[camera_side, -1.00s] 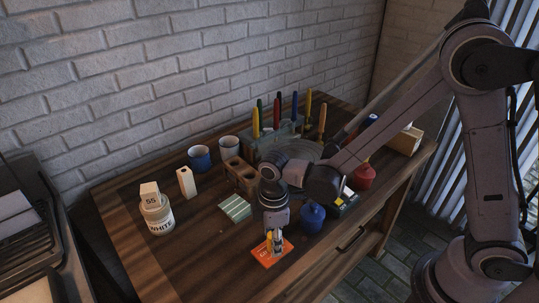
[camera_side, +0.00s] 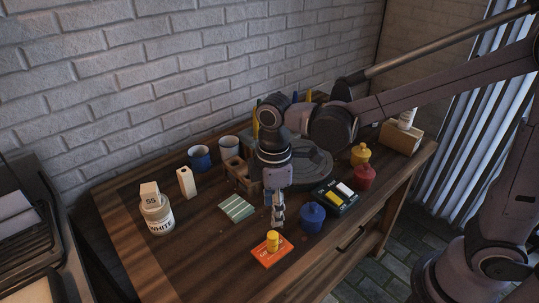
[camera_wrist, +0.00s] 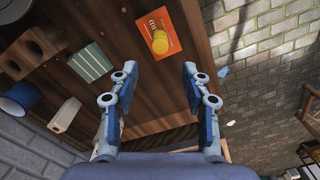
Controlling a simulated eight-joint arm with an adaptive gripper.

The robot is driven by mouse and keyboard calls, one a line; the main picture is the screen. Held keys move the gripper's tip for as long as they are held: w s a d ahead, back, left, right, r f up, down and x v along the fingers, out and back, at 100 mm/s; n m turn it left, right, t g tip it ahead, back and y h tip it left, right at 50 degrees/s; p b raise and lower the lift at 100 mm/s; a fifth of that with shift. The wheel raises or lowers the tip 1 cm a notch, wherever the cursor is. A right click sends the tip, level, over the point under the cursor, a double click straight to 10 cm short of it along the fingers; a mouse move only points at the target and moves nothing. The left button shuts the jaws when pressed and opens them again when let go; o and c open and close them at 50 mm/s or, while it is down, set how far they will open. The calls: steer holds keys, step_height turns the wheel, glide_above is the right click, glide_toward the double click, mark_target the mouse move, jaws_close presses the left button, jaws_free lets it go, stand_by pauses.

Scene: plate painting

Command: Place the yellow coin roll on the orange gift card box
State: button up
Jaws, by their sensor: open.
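The yellow coin roll (camera_side: 272,241) stands upright on the orange gift card box (camera_side: 264,258), which lies flat near the table's front edge. In the wrist view the coin roll (camera_wrist: 160,42) is seen from above, resting on the orange box (camera_wrist: 172,18) with nothing gripping it. My gripper (camera_side: 278,218) is just behind and above the coin roll in the side view, apart from it. In the wrist view my gripper (camera_wrist: 158,82) has its two blue-grey fingers spread wide, with nothing between them.
A blue pot (camera_side: 312,218) stands close to the right of my gripper. A green striped block (camera_side: 236,208) lies to the left. A black tray (camera_side: 336,203), red pot (camera_side: 365,177), white jar (camera_side: 158,218) and blue mug (camera_side: 200,158) stand around. The table's front left is clear.

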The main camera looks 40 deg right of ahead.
steer(key=s+d+r+m+t, duration=0.2)
steer(key=d+m+t, duration=0.1)
steer(key=d+m, duration=0.3)
steer(key=s+d+r+m+t, duration=0.3)
steer(key=d+m, duration=0.3)
steer(key=d, duration=0.3)
steer(key=shift+s+d+r+m+t, duration=0.2)
steer(key=shift+s+r+m+t, duration=0.15)
steer(key=shift+t, duration=0.25)
